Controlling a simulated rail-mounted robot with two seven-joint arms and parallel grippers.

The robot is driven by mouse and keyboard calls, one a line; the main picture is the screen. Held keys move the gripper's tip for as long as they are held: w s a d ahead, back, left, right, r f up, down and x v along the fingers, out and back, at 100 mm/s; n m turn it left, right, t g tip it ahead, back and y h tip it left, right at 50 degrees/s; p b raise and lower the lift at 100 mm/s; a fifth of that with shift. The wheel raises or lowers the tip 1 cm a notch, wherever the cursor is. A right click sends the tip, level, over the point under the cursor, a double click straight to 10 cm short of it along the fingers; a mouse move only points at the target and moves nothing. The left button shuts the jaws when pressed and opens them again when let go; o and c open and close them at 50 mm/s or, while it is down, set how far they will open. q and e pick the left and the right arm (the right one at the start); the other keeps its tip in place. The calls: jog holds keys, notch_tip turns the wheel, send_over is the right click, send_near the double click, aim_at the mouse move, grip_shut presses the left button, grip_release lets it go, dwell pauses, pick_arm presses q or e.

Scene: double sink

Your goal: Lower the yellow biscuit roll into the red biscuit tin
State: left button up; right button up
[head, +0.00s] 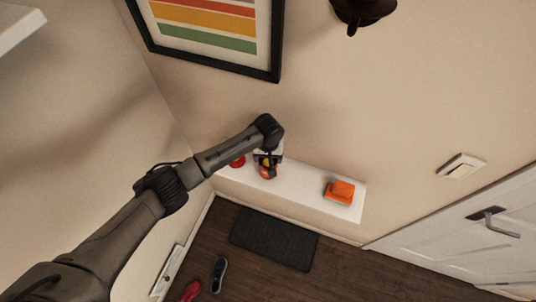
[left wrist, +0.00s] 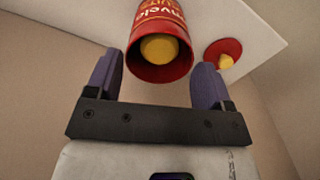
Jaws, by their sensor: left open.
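The red biscuit tin (head: 267,173) stands on a white wall shelf, partly hidden behind my left gripper in the head view. In the left wrist view the tin (left wrist: 150,20) shows lettering on its side, and its open mouth faces the gripper. The round end of the yellow biscuit roll (left wrist: 159,48) shows inside the mouth; how deep it sits I cannot tell. My left gripper (head: 267,160) is over the tin, its two purple fingers (left wrist: 155,78) open, one on each side of the mouth, apart from the roll. My right gripper is not in view.
A red disc (head: 237,161) with a small yellow part lies on the shelf beside the tin; it also shows in the left wrist view (left wrist: 216,52). An orange object (head: 341,192) sits near the right end of the shelf (head: 306,183). Bare shelf lies between.

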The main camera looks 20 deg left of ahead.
pick_arm(q)
notch_tip(320, 180, up, 14)
jog(key=b, duration=0.1)
dwell(0.5)
jog(key=shift+f, duration=0.1)
dwell(0.4)
jog(key=s+d+f+m+t+h+p, duration=0.15)
jog(key=s+f, duration=0.25)
jog(key=s, duration=0.5)
jog(key=s+d+f+m+h+p, duration=0.1)
jog(key=s+d+f+m+p, duration=0.2)
jog(key=s, duration=0.6)
jog(key=s+a+r+p, duration=0.1)
jog(key=s+a, duration=0.2)
jog(key=s, duration=0.3)
jog(key=s+a+r+t+y+p, duration=0.1)
jog(key=s+a+r, duration=0.1)
jog(key=s, duration=0.4)
jog(key=s+a+r+m+t+y+p, duration=0.1)
jog(key=s+a, duration=0.3)
jog(key=s, duration=0.2)
jog(key=shift+s+a+r+p, duration=0.15)
jog(key=shift+s+r+p, duration=0.05)
jog(key=shift+s+p, duration=0.2)
